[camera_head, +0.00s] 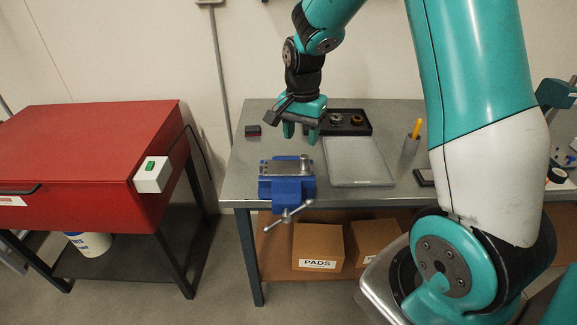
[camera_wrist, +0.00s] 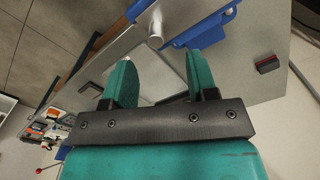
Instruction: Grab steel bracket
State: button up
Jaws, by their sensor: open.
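A grey metal piece, which looks like the steel bracket (camera_head: 283,169), lies flat across the top of the blue vise (camera_head: 287,188) at the table's front left. A short upright cylinder stands at its right end. In the wrist view the cylinder (camera_wrist: 156,25) shows beside the blue vise (camera_wrist: 215,28) near the top edge. My gripper (camera_head: 301,132) hangs above the table, behind the vise and apart from the bracket. Its two teal fingers are spread with nothing between them, as the wrist view also shows (camera_wrist: 162,75).
A black tray with round parts (camera_head: 347,122) lies at the back, with a clear flat tray (camera_head: 358,162) in front. A red cabinet (camera_head: 90,150) is left of the table.

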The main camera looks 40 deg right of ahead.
aim_at(304, 156)
notch_tip(304, 156, down, 3)
jog(key=shift+r, duration=0.15)
jog(key=f+p, duration=0.1)
jog(key=f, duration=0.1)
jog(key=d+f+p, duration=0.1)
jog(key=f, duration=0.1)
jog(key=shift+s, duration=0.2)
jog(key=shift+f+p, duration=0.3)
jog(key=shift+f, duration=0.3)
grip_shut()
